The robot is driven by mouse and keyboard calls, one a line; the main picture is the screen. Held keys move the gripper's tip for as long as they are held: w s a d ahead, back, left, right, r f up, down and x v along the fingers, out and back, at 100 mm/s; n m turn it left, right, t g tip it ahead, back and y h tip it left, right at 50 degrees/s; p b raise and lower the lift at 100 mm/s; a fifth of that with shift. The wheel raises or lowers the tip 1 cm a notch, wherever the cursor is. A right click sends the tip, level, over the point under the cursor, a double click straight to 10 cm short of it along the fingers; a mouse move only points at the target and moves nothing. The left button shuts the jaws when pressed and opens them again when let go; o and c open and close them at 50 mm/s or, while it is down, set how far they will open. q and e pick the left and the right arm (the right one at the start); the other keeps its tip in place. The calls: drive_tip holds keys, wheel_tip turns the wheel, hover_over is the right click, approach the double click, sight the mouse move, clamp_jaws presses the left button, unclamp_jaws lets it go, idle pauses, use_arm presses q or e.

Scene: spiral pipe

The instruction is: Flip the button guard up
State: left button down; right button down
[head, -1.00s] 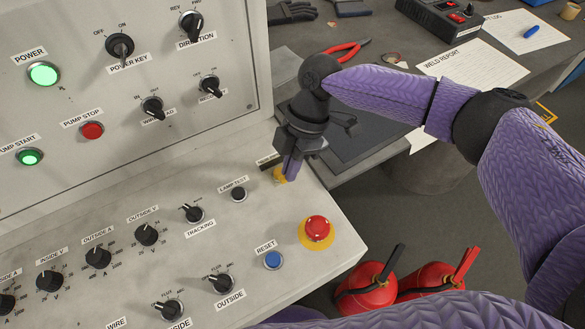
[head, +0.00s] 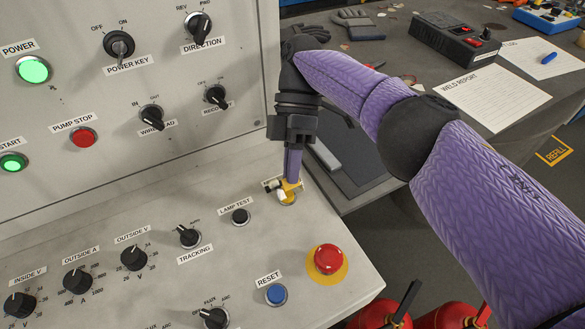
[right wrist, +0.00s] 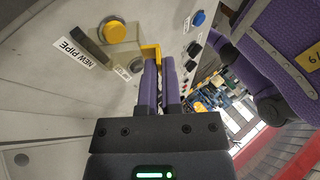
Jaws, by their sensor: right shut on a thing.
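The yellow button guard (head: 293,187) is near the right end of the sloped console, left of and above the red emergency stop. My left gripper is not in view.
The red emergency stop (head: 328,258), blue reset button (head: 276,294) and lamp test button (head: 241,216) are close by. The upright panel (head: 120,65) rises behind. A grey table (head: 400,100) with tools and papers is at the right. Red extinguishers (head: 455,316) stand below.

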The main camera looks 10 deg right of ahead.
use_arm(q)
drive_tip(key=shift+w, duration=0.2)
use_arm(e)
drive_tip(key=c, duration=0.8)
unclamp_jaws()
wheel_tip(320, 180, up, 5)
drive_tip(key=p, duration=0.3)
drive_tip(key=shift+f, duration=0.2)
use_arm(q)
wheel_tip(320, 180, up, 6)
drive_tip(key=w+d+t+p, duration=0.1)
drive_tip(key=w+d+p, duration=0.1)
drive_tip(key=p, duration=0.1)
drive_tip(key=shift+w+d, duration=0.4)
use_arm(e)
wheel_tip(320, 180, up, 6)
drive_tip(key=shift+f, duration=0.25)
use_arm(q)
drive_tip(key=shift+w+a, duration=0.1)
